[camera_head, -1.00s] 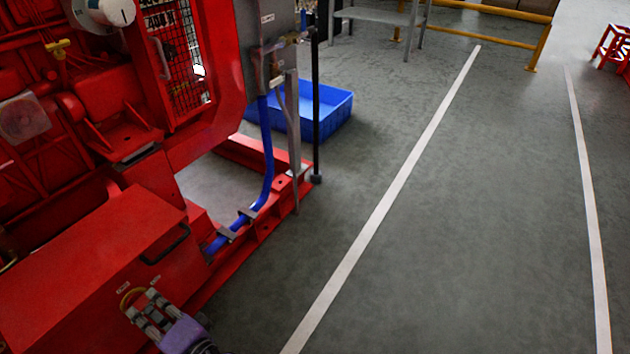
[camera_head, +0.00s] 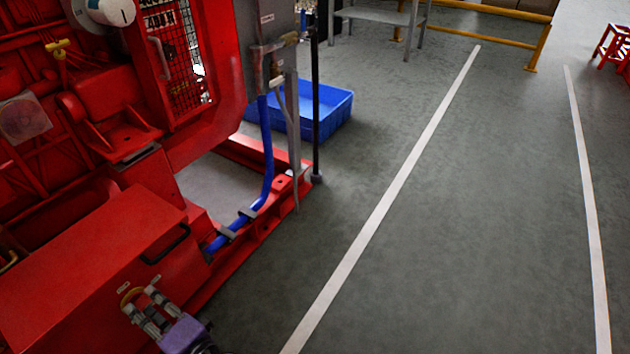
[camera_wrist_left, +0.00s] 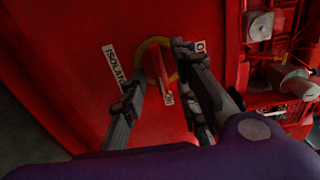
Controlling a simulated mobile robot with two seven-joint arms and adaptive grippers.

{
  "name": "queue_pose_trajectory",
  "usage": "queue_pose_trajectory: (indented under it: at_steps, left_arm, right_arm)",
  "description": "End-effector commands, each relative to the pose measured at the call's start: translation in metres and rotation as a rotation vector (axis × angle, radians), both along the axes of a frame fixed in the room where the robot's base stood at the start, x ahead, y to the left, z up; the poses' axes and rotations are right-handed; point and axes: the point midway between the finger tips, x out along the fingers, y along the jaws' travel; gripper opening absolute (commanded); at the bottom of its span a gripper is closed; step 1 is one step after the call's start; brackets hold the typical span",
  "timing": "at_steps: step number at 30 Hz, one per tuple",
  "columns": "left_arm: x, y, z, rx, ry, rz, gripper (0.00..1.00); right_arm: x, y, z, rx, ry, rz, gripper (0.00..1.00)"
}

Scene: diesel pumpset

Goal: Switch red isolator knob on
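The red isolator knob (camera_wrist_left: 157,70) shows in the left wrist view on a yellow round plate (camera_wrist_left: 144,49), fixed to a red box. Its bar runs from the plate towards a small white label (camera_wrist_left: 168,98). Another label (camera_wrist_left: 201,46), starting with "O", is partly hidden by a finger. An "ISOLATOR" label (camera_wrist_left: 115,64) is to the left. My left gripper (camera_wrist_left: 158,74) is open, with one finger on each side of the knob; contact cannot be told. In the head view my left gripper (camera_head: 141,297) is at the red box's side, by the yellow plate (camera_head: 131,296). My right gripper is not in view.
The red box (camera_head: 90,265) has a black handle (camera_head: 166,246). A blue hose (camera_head: 268,155) runs down to the red base frame (camera_head: 258,224). A blue crate (camera_head: 330,112) stands on the floor behind. The grey floor to the right is clear.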

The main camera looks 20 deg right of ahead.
Motion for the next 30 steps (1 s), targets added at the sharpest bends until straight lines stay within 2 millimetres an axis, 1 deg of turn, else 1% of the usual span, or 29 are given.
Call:
queue_pose_trajectory:
  at_steps: [2,3,4,8,11,14,17,18,21,24,25,26,27,29,30]
  left_arm:
    - [0.0,0.0,0.0,-0.001,-0.001,0.0,0.28]
    - [0.0,0.0,0.001,0.0,-0.001,0.0,0.28]
    - [0.0,0.0,0.001,-0.001,-0.002,0.0,0.28]
    - [0.001,0.0,0.012,-0.003,-0.003,0.0,0.28]
    - [0.0,0.0,0.028,-0.002,-0.005,0.0,0.28]
    - [0.0,0.0,0.052,-0.002,-0.01,0.002,0.28]
    - [0.001,0.0,0.073,0.002,-0.012,0.004,0.47]
    - [0.001,0.0,0.08,0.003,-0.012,0.004,0.55]
    - [0.002,0.0,0.096,0.002,-0.014,0.005,0.7]
    - [0.002,-0.001,0.105,0.004,-0.013,0.004,0.77]
    - [0.002,-0.001,0.106,0.005,-0.012,0.003,0.77]
    - [0.002,-0.001,0.107,0.004,-0.012,0.003,0.77]
    - [0.001,-0.001,0.108,0.004,-0.012,0.002,0.69]
    - [0.001,-0.001,0.107,0.003,-0.009,0.002,0.51]
    - [0.001,-0.001,0.106,0.003,-0.006,0.002,0.37]
  right_arm:
    - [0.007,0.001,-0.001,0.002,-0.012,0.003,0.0]
    - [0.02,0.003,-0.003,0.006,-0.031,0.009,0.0]
    - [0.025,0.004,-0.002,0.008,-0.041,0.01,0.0]
    - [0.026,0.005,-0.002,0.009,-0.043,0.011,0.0]
    - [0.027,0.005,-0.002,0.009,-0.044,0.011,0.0]
    - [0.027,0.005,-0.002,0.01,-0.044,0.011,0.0]
    - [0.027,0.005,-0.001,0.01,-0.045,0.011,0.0]
    - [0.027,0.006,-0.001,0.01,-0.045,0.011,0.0]
    - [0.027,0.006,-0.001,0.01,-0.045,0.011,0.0]
    - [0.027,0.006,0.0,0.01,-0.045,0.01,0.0]
    - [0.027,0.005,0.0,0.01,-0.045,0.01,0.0]
    - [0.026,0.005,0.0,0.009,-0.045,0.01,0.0]
    - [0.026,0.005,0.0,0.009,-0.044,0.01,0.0]
    - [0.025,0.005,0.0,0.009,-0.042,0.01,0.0]
    - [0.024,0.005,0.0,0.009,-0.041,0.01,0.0]
